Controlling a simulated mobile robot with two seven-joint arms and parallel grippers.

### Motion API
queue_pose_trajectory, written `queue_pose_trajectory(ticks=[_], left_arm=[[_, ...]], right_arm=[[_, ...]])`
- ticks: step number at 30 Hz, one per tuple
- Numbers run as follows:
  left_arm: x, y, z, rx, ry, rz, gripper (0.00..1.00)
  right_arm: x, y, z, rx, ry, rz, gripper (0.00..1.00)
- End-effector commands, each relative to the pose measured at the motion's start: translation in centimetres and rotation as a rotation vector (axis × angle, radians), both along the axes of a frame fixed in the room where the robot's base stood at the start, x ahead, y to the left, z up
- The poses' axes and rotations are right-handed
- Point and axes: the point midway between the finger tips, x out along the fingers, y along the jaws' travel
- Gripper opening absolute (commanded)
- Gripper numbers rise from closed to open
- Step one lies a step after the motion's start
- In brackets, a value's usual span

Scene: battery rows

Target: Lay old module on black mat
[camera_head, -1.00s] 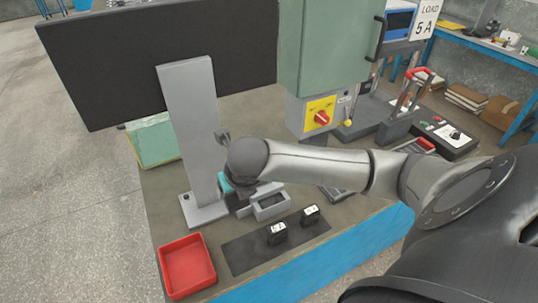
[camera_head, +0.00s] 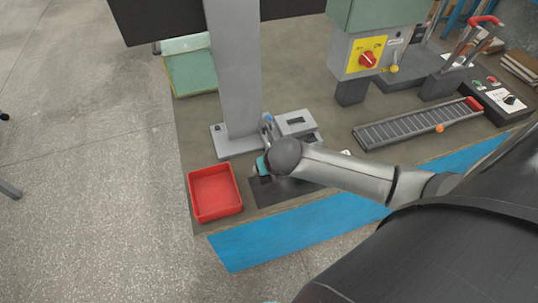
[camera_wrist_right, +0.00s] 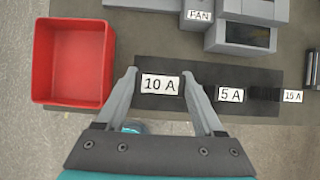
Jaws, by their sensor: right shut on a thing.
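My right gripper (camera_wrist_right: 160,76) is shut on a module labelled 10 A (camera_wrist_right: 160,86), which sits between its two grey fingers. In the right wrist view they are over the left part of the black mat (camera_wrist_right: 265,77). I cannot tell whether the module touches the mat. A 5 A module (camera_wrist_right: 230,95) and a 15 A module (camera_wrist_right: 292,96) stand to its right, the latter at the mat's right end. In the head view the mat (camera_head: 290,188) is partly covered by my right arm, and the fingertips are hidden. My left gripper is out of view.
A red tray (camera_head: 215,192) lies left of the mat, close to the bench front edge. A grey column (camera_head: 236,90) rises behind. A slatted strip (camera_head: 415,124) lies to the right.

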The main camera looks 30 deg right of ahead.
Motion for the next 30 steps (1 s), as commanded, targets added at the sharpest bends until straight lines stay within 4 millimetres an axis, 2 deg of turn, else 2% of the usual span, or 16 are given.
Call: queue_pose_trajectory(ticks=[11, 24, 25, 30], left_arm=[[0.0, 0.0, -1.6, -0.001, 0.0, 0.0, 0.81], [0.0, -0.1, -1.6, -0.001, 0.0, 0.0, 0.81], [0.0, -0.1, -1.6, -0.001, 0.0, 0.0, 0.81], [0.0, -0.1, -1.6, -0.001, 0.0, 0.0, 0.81]], right_arm=[[0.0, 0.0, -4.6, 0.001, 0.0, 0.0, 0.0], [0.1, 0.0, -5.1, 0.0, -0.002, 0.001, 0.0], [0.0, 0.0, -5.1, 0.0, 0.0, 0.001, 0.73], [0.0, 0.0, -5.1, 0.0, 0.0, 0.001, 0.92]])
